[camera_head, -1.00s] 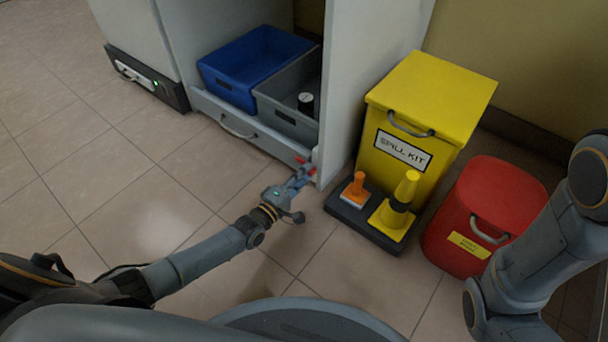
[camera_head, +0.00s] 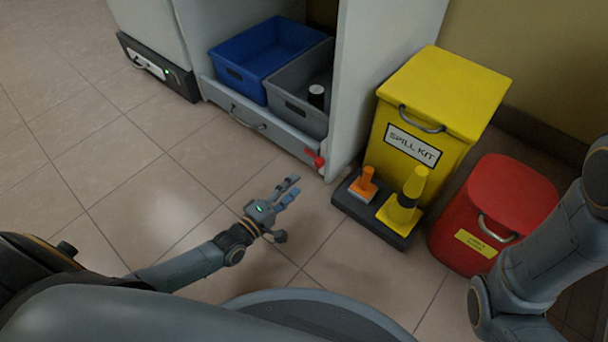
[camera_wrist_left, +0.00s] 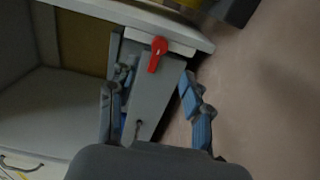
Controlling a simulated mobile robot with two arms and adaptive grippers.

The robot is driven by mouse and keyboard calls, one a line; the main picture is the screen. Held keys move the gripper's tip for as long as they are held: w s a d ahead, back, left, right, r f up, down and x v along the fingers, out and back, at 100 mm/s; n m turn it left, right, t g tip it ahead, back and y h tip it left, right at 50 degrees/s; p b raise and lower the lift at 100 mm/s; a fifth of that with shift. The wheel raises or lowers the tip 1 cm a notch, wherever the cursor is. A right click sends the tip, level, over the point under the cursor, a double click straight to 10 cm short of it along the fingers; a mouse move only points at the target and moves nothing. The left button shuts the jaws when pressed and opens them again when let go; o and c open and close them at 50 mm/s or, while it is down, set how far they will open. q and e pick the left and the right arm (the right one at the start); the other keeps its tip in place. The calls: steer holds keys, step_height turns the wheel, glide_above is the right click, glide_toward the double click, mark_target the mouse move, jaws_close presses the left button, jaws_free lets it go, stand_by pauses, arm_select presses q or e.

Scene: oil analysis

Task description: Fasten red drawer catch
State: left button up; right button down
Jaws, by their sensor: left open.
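The red drawer catch (camera_head: 315,158) sits at the right end of the low grey drawer front (camera_head: 275,137), beside the cabinet's white side panel. In the left wrist view the catch (camera_wrist_left: 157,53) is a small red lever with a round pivot, its arm slanting toward the grey drawer front. My left gripper (camera_head: 292,188) is open and empty over the floor, in front of the catch and apart from it. Its two fingers also show spread in the left wrist view (camera_wrist_left: 152,105), with the catch beyond them. My right gripper is outside the views.
A blue bin (camera_head: 262,55) and a grey bin (camera_head: 290,98) holding a dark round item stand behind the drawer front. A yellow spill kit box (camera_head: 440,95), a dark tray (camera_head: 352,208) with orange and yellow items, and a red bin (camera_head: 505,200) stand right. Floor left is clear.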

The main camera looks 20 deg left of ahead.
arm_select(q)
steer(key=shift+v, duration=1.6)
